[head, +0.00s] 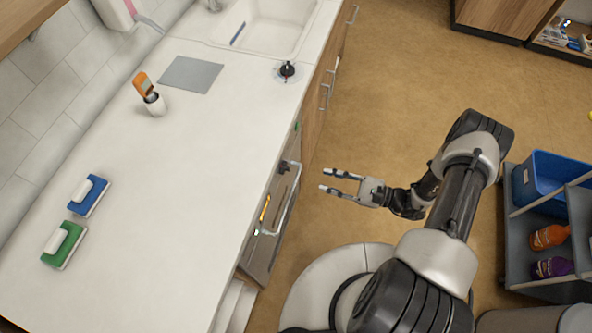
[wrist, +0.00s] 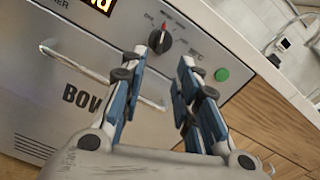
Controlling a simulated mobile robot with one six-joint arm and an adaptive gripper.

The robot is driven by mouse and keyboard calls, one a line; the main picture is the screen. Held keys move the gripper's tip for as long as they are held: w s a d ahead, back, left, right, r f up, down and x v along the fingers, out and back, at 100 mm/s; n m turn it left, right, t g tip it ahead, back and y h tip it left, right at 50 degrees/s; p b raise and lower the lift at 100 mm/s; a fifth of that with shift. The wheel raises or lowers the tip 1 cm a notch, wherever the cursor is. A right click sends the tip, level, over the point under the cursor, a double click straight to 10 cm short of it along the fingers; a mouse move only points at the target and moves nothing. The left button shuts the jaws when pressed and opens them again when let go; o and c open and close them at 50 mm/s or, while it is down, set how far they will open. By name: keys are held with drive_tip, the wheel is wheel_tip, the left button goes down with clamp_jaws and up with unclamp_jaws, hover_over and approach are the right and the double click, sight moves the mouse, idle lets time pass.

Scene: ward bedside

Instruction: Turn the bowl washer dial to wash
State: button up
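The bowl washer (wrist: 40,95) is a grey steel front with a lit display and part of the lettering "BOW". Its dial (wrist: 160,41) is a round black knob with a red mark pointing up, slightly right. Small labels ring it, too small to read surely. In the head view the washer (head: 257,262) sits under the counter, with the dark dial (head: 284,166) on its front. My gripper (head: 326,180) is open and empty, apart from the washer, pointing at its front. In the wrist view the fingertips of my gripper (wrist: 163,56) appear either side of and below the dial.
A bar handle (wrist: 60,65) crosses the washer front, partly behind my fingers. A green button (wrist: 222,74) sits right of the dial. The white counter (head: 190,190) holds two sponges, a thermometer-like device and a sink. A trolley (head: 510,215) with bottles stands right.

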sight(290, 170)
drive_tip(key=b+x, duration=0.1)
drive_tip(key=x, duration=0.9)
drive_tip(key=shift+w+a, duration=0.15)
drive_tip(key=shift+a, duration=0.25)
drive_tip(key=shift+c, duration=0.5)
clamp_jaws()
